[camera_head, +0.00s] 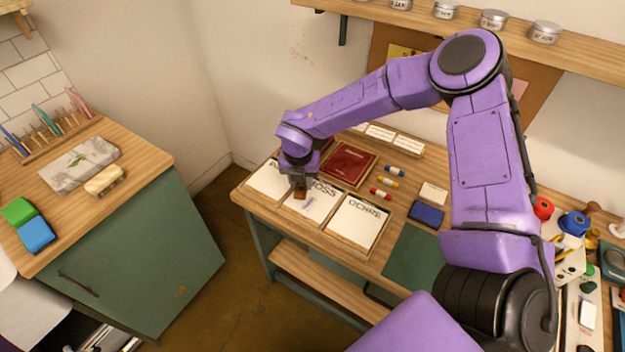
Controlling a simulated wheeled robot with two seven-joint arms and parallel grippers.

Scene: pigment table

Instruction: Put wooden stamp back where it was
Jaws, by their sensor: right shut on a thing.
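My right gripper (300,183) comes down from above at the near left part of the pigment table. It is shut on a small brown block, the wooden stamp (299,194), largely hidden by the fingers. The stamp is over the upper part of the MOSS card (322,212); I cannot tell whether it touches the card. A faint bluish mark shows on that card just beside the stamp. A blue pad (427,214) lies right of the cards. My left gripper is not in view.
The OCHRE card (357,222) lies right of MOSS, another card (264,180) left of it. A red book (348,163) and small colored tubes (390,183) lie behind. A green mat (412,256) is at the right. Spools and tools crowd the far right.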

